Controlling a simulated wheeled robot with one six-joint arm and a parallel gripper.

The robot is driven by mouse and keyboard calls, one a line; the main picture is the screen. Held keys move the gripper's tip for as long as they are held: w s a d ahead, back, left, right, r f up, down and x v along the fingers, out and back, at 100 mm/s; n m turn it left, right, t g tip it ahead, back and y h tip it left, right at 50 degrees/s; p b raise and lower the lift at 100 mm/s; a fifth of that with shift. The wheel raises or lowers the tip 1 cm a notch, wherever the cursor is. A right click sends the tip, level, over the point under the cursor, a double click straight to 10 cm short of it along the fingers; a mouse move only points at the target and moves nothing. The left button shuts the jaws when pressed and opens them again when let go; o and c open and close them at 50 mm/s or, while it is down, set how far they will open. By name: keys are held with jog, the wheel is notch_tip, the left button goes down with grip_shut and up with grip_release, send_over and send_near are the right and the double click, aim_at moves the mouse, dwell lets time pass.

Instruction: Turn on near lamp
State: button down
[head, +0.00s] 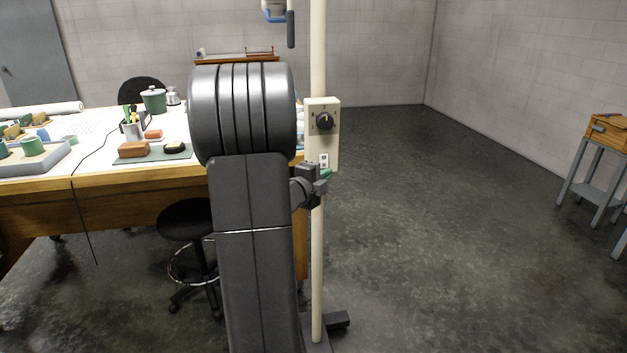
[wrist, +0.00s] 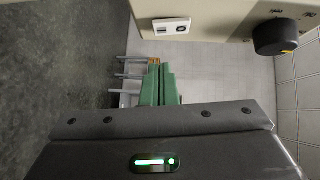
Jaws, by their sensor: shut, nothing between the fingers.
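A cream pole (head: 317,240), seemingly the near lamp's stand, rises in the middle of the head view. It carries a cream control box (head: 331,143) with a black dial (head: 324,121) and, lower, a small white switch plate (head: 323,160). The wrist view shows the box (wrist: 215,22) sideways, with the switch plate (wrist: 172,28) and dial (wrist: 277,37). My gripper (head: 326,173) has green fingers, shut and empty, at the box's lower edge. In the wrist view the fingers (wrist: 158,85) point toward the side near the switch plate; I cannot tell if they touch.
A cluttered worktable (head: 120,182) stands left, with a black stool (head: 187,220) under it. A blue and white fixture (head: 274,10) hangs at the top. A wooden box (head: 608,130) sits on a grey stand at right. The floor between is clear.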

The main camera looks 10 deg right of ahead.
aim_at(324, 165)
jog(key=shift+w+a+f+p, duration=0.15)
jog(key=shift+w, duration=0.75)
jog(key=shift+w+a+f+p, duration=0.1)
jog(key=shift+w+p, duration=0.05)
jog(key=shift+w, duration=0.7)
jog(key=shift+f+b, duration=0.1)
jog(key=shift+b, duration=0.25)
jog(key=b, duration=0.4)
jog(key=shift+w+f+m+t+h, duration=0.3)
jog(key=shift+m, duration=0.1)
jog(key=b, duration=0.4)
jog(key=shift+w+m+t+h, duration=0.1)
jog(key=shift+m+t+h, duration=0.2)
jog(key=shift+m+t, duration=0.1)
jog(key=b, duration=0.2)
jog(key=shift+a+r+m+b, duration=0.1)
jog(key=shift+r+m+b, duration=0.15)
jog(key=shift+m+b, duration=0.05)
jog(key=shift+w+r, duration=0.1)
jog(key=shift+r, duration=0.05)
